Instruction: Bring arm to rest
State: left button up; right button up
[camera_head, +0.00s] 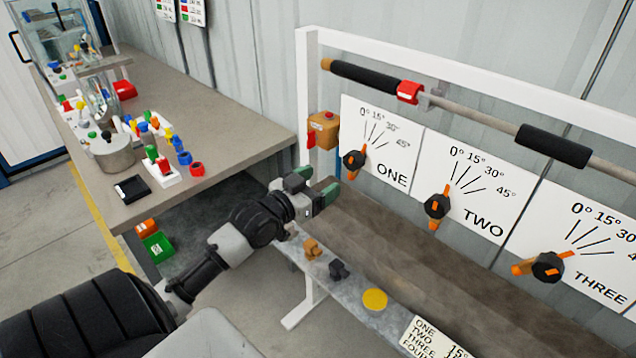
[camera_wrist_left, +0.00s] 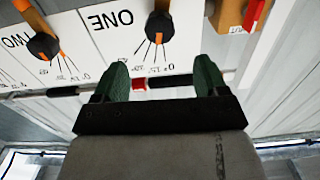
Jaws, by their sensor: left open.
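My left gripper (camera_head: 328,191) reaches in from the lower left in the head view and hangs in front of the pump panel, near its left end. Its two green fingers are apart with nothing between them, and they also show in the left wrist view (camera_wrist_left: 162,82). The panel carries dials with black knobs and orange pointers: ONE (camera_head: 354,160), TWO (camera_head: 437,206) and THREE (camera_head: 547,267). The gripper is apart from dial ONE, to its lower left. My right gripper is in neither view.
A grey bench (camera_head: 232,108) with a metal pot (camera_head: 108,152) and several coloured parts stands at the left. A white frame (camera_head: 304,80) holds a rail with black grips (camera_head: 552,146) above the dials. A metal ledge (camera_head: 355,285) with a yellow disc (camera_head: 374,299) runs below.

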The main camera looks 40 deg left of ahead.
pick_arm(q)
jog(key=s+f+n+g+y, duration=0.1)
jog(key=s+f+g, duration=0.2)
jog(key=f, duration=0.9)
jog(key=s+f+g, duration=0.2)
jog(key=s+f, duration=0.1)
jog(key=f, duration=0.9)
jog(key=s+f+n+g+y, duration=0.1)
jog(key=s+f+g, duration=0.2)
jog(key=f, duration=0.9)
jog(key=s+d+f+m+g, duration=0.1)
jog(key=s+d+f+g, duration=0.4)
jog(key=s+f, duration=0.8)
jog(key=s+d+f+m+g, duration=0.1)
jog(key=s+d+f, duration=0.3)
jog(key=s, duration=0.6)
jog(key=s+d+f+m+g, duration=0.1)
jog(key=s+d+f+g, duration=0.2)
jog(key=s, duration=0.6)
jog(key=d+f, duration=0.2)
jog(key=d, duration=0.1)
jog(key=shift+s+f+h, duration=0.15)
jog(key=shift+s+h, duration=0.25)
